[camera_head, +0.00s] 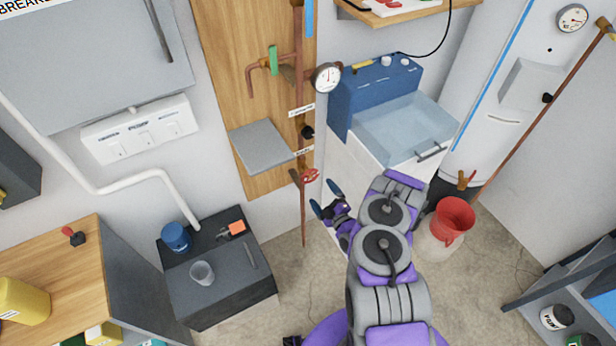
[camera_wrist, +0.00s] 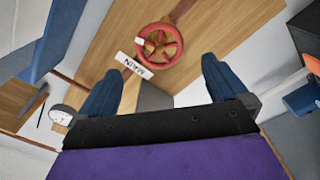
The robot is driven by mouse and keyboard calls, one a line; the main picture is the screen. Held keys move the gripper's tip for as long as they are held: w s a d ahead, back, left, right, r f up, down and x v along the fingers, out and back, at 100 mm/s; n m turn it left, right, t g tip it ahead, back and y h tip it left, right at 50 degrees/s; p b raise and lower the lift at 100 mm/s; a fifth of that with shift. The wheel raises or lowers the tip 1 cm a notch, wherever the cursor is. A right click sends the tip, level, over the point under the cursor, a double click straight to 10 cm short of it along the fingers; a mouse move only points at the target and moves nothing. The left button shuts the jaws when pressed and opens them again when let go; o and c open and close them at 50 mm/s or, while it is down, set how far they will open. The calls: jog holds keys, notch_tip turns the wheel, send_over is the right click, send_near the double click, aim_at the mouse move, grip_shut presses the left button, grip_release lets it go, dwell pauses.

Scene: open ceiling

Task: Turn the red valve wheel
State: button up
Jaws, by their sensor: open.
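The red valve wheel (camera_head: 311,175) is on the vertical copper pipe in front of the wooden wall board. In the wrist view the wheel (camera_wrist: 160,45) shows round and face-on, with its spokes visible, beyond the fingertips and roughly centred between them. My gripper (camera_head: 325,197) is just below and right of the wheel in the head view. In the wrist view its two dark fingers (camera_wrist: 163,75) are spread wide with nothing between them. The gripper appears apart from the wheel. A white label reading "MAIN" (camera_wrist: 133,63) is beside the wheel.
A grey shelf plate (camera_head: 262,146) juts from the board left of the pipe. A gauge (camera_head: 327,77) and a green-handled valve (camera_head: 274,60) are above. A blue-backed sink unit (camera_head: 405,125) stands right. A black cabinet (camera_head: 218,265) with cups stands lower left. A red bucket (camera_head: 453,220) is right of my arm.

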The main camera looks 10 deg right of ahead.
aim_at(311, 178)
jog(key=b+x, duration=0.4)
jog(key=x, duration=0.7)
jog(key=shift+w+a, duration=0.1)
jog(key=shift+f, duration=0.1)
jog(key=c, duration=0.9)
